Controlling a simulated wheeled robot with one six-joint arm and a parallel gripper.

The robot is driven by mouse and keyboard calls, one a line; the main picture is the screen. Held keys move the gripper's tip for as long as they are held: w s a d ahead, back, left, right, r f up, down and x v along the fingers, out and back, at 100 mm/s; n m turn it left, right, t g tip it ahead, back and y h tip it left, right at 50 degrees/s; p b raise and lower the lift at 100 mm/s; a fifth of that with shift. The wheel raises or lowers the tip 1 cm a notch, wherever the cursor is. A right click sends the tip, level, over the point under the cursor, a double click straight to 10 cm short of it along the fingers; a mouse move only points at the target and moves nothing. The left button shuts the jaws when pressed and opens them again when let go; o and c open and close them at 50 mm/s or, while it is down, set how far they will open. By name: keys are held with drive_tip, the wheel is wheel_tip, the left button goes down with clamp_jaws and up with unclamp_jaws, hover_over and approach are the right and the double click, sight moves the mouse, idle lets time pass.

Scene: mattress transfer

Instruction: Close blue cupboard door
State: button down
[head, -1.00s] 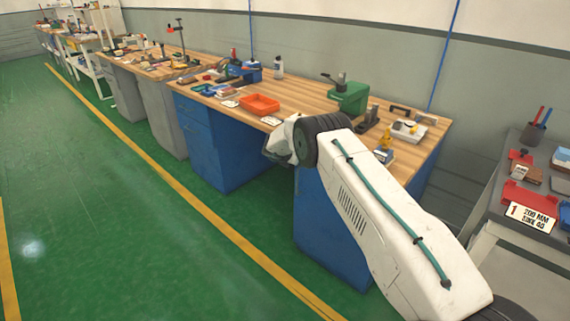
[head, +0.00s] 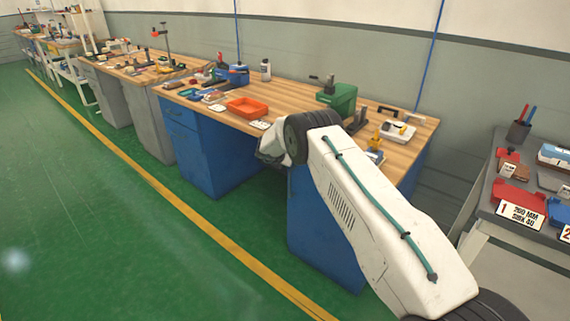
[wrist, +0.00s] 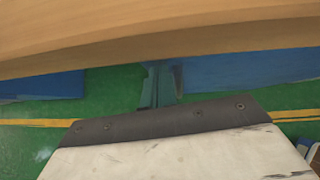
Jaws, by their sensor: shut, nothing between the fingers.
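The blue workbench has a left blue cupboard (head: 212,158) with a drawer above a door front, and a right blue cupboard (head: 318,238) partly covered by my arm. No door visibly stands open in the head view; the right cupboard's front is partly hidden. My gripper (wrist: 160,86) shows in the wrist view as a narrow teal-grey shape just below the wooden edge, shut and empty. Blue panels show left (wrist: 42,86) and right (wrist: 245,70) of it; I cannot tell whether it touches one. In the head view the fingertips are hidden behind my wrist.
The wooden benchtop (head: 213,116) overhangs the cupboards and carries an orange tray (head: 248,107) and a green machine (head: 338,99). A grey shelf (head: 484,203) with red trays stands close at the right. The green floor (head: 100,230) at left is clear.

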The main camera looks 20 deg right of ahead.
drive_tip(key=s+a+r+n+t+y, duration=0.1)
drive_tip(key=s+a+r+n+y, duration=0.15)
drive_tip(key=a+n, duration=0.4)
drive_tip(key=s+a+r+n+t+y, duration=0.1)
drive_tip(key=s+a+r+n+y, duration=0.1)
drive_tip(key=a+r+n, duration=0.4)
drive_tip(key=s+a+r+n+t+y, duration=0.1)
drive_tip(key=s+a+r+n+y, duration=0.15)
drive_tip(key=a+n, duration=0.35)
drive_tip(key=s+a+r+n+g+y, duration=0.3)
drive_tip(key=s+a+r+n+y, duration=0.3)
drive_tip(key=s+r+n, duration=0.6)
drive_tip(key=s+d+r+n+g+h, duration=0.1)
drive_tip(key=s+d+r+n, duration=0.3)
drive_tip(key=s, duration=1.2)
drive_tip(key=s+d+r+n+g+h, duration=0.1)
drive_tip(key=s+d+r+n+h, duration=0.2)
drive_tip(key=s, duration=1.4)
drive_tip(key=s+d+r+n+g+h, duration=0.1)
drive_tip(key=s+d+r+n, duration=0.6)
drive_tip(key=s, duration=1)
drive_tip(key=shift+s+r+n+g+h, duration=0.2)
drive_tip(key=shift+r+n+g+h, duration=0.25)
drive_tip(key=shift+r+n, duration=0.45)
